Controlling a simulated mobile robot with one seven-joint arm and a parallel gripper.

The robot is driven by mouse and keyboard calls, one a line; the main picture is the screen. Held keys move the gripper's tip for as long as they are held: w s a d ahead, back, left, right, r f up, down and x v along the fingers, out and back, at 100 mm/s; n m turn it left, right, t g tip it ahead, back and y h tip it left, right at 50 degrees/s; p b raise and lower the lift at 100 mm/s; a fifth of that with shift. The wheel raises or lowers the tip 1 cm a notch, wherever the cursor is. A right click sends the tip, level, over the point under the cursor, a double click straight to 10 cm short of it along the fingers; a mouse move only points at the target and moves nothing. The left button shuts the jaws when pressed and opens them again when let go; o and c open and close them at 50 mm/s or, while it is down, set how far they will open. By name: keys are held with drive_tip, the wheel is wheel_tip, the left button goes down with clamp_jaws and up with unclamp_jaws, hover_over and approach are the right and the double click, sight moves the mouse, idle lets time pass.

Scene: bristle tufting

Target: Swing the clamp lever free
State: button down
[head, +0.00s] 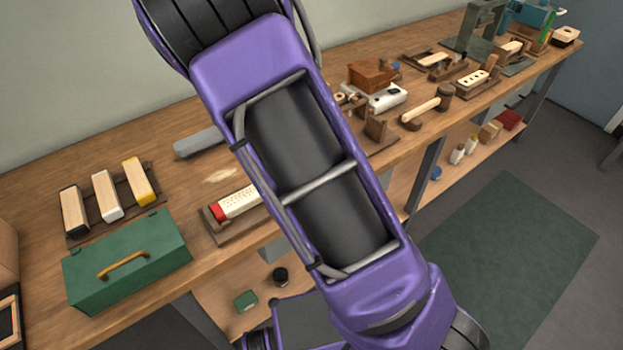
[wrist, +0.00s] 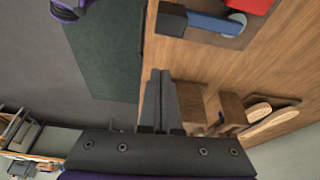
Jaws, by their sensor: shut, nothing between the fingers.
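My gripper (wrist: 165,78) shows in the wrist view with its two dark fingers together and nothing between them. A blue bar (wrist: 212,23) with a dark end block (wrist: 172,18) and a pale round piece (wrist: 238,17) lies past the fingertips, clear of them. It may be the clamp lever; I cannot tell for sure. In the head view, my purple arm covers the middle of the bench and my gripper is hidden. A perforated pale block with a red end (head: 236,204) sits in a wooden holder left of my arm.
Wooden blocks (wrist: 230,106) stand close to the right of my fingers. A red object (wrist: 250,5) is at the top edge. On the bench (head: 28,195) are a green box (head: 130,262), several brush blocks (head: 106,196) and a grey bar (head: 200,142).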

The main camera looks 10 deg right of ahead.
drive_tip(key=p+v, duration=0.1)
drive_tip(key=v, duration=0.7)
drive_tip(key=shift+a+r, duration=0.15)
drive_tip(key=shift+a, duration=0.05)
